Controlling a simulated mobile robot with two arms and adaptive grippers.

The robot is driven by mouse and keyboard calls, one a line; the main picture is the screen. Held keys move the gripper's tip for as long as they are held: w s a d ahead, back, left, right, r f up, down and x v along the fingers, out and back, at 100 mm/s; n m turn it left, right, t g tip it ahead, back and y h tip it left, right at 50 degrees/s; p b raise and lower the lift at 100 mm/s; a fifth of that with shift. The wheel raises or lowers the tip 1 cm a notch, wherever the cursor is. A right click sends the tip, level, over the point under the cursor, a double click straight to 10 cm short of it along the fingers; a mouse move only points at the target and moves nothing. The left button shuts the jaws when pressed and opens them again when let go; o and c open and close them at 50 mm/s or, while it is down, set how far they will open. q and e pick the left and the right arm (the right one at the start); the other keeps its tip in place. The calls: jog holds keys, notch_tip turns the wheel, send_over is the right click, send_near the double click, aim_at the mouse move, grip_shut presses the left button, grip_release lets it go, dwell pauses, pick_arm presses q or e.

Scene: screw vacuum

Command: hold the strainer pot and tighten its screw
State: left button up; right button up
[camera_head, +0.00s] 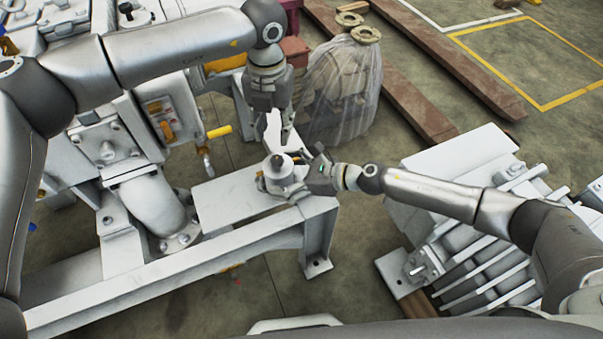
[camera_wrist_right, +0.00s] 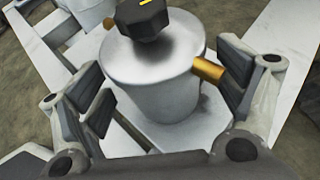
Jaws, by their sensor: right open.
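The strainer pot (camera_head: 278,170) is a light metal cylinder standing on the end of a white steel bench. In the right wrist view, the pot (camera_wrist_right: 160,85) shows its round lid, the black screw knob (camera_wrist_right: 143,17) with a yellow mark on top, and a brass fitting (camera_wrist_right: 208,69) on its side. My right gripper (camera_head: 306,172) is beside the pot from the right. In the right wrist view its fingers (camera_wrist_right: 165,95) stand open on both sides of the pot, with gaps. My left gripper (camera_head: 280,142) points down just behind and above the pot, its fingers apart and empty.
The white bench (camera_head: 225,200) has bare surface left of the pot. A large pipe and valve machine (camera_head: 150,200) stands to the left. A plastic-wrapped part (camera_head: 343,90) is behind the pot. White ribbed machinery (camera_head: 470,220) lies at the right.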

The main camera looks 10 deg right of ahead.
aim_at(276, 160)
jog(key=shift+x, duration=0.95)
jog(key=c, duration=1.4)
pick_arm(q)
jog(key=shift+o, duration=1.7)
jog(key=shift+s+a+f+t, duration=0.1)
jog(key=shift+s+a+t, duration=0.15)
jog(key=shift+s, duration=0.15)
jog(key=shift+s+a+f+t, duration=0.1)
jog(key=shift+s+t, duration=0.15)
jog(key=shift+s, duration=0.1)
jog(key=shift+s+a+r+t+h, duration=0.65)
jog(key=shift+s+r+t, duration=0.4)
jog(key=shift+s+t, duration=0.7)
jog(key=x, duration=1.1)
jog(key=shift+d+f, duration=0.2)
jog(key=shift+f, duration=0.25)
